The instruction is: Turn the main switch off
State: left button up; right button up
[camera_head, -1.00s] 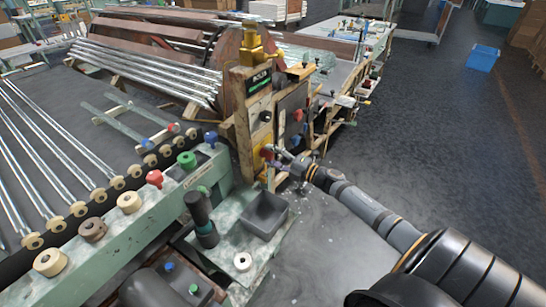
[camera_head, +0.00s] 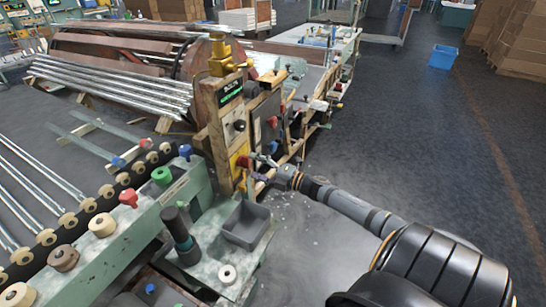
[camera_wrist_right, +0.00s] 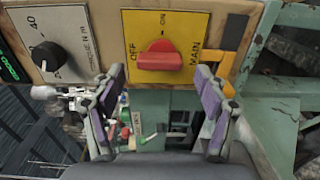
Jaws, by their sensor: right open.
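The main switch is a red knob (camera_wrist_right: 160,56) on a yellow plate (camera_wrist_right: 183,20) marked OFF, ON and MAIN. In the right wrist view its bar lies roughly crosswise, with ON above it, OFF to its left and MAIN to its right. In the head view the red knob (camera_head: 243,161) shows small on the wooden post. My right gripper (camera_wrist_right: 155,80) is open and empty, its fingertips spread left and right of the knob. In the head view this gripper (camera_head: 259,167) is close to the plate; contact cannot be told. My left gripper is not in view.
A black numbered dial (camera_wrist_right: 47,55) sits left of the switch. A grey bin (camera_head: 246,224) stands on the green bench below the post. Green machine framing (camera_wrist_right: 277,100) lies to the right in the wrist view. Open floor (camera_head: 400,130) lies right of the machine.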

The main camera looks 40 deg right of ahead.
jog(key=v, duration=0.9)
jog(key=shift+s, duration=0.35)
